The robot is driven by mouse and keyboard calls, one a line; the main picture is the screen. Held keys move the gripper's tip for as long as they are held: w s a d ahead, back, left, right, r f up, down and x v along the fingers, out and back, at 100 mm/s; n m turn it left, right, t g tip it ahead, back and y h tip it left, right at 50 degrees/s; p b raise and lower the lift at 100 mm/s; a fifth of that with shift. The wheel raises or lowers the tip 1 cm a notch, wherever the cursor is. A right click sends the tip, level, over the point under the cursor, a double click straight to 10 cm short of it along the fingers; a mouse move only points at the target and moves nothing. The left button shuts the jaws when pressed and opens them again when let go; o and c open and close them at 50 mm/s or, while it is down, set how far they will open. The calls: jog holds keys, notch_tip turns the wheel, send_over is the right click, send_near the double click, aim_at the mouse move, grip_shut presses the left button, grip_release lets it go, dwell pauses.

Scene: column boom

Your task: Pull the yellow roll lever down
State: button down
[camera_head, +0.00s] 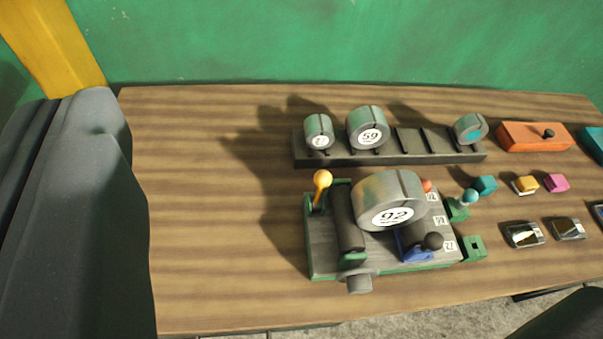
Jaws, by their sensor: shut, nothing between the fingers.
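The yellow roll lever (321,184) has a round yellow knob on a short stem. It stands up at the back left corner of a grey and green machine (322,247) on the wooden table. Beside it on the machine are a dark roller (346,220) and a large grey roll marked 92 (391,203). My gripper's fingers are not in view, and nothing is seen touching the yellow lever.
Behind the machine, a dark rack (400,150) holds several grey rolls. Small coloured blocks (525,185), metallic pieces (524,234) and an orange box (532,137) lie to the right. The table's left part (210,220) is clear. Large dark shapes fill the left edge and bottom right corner.

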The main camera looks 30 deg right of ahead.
jog(key=shift+w+d, duration=0.1)
jog(key=w+d+f+g+h+p, duration=0.2)
jog(key=w+d+f+g+h, duration=0.3)
jog(key=f, duration=0.5)
jog(key=w+d+f+g+h+p, duration=0.25)
jog(key=w+f, duration=0.35)
jog(key=f, duration=0.4)
jog(key=w+d+f+g+h+p, duration=0.2)
jog(key=w+d+f+g+h, duration=0.3)
jog(key=f, duration=0.5)
jog(key=w+a+f+n+h+p, duration=0.1)
jog(key=w+f+h, duration=0.1)
jog(key=f, duration=0.3)
jog(key=w+a+f+n+t+h+p, duration=0.1)
jog(key=w+a+f+h, duration=0.1)
jog(key=f, duration=0.3)
jog(key=shift+w+a+f+n+h+p, duration=0.3)
jog(key=shift+w+n+h+p, duration=0.15)
jog(key=shift+w, duration=0.25)
jog(key=shift+d+t, duration=0.1)
jog(key=shift+t, duration=0.15)
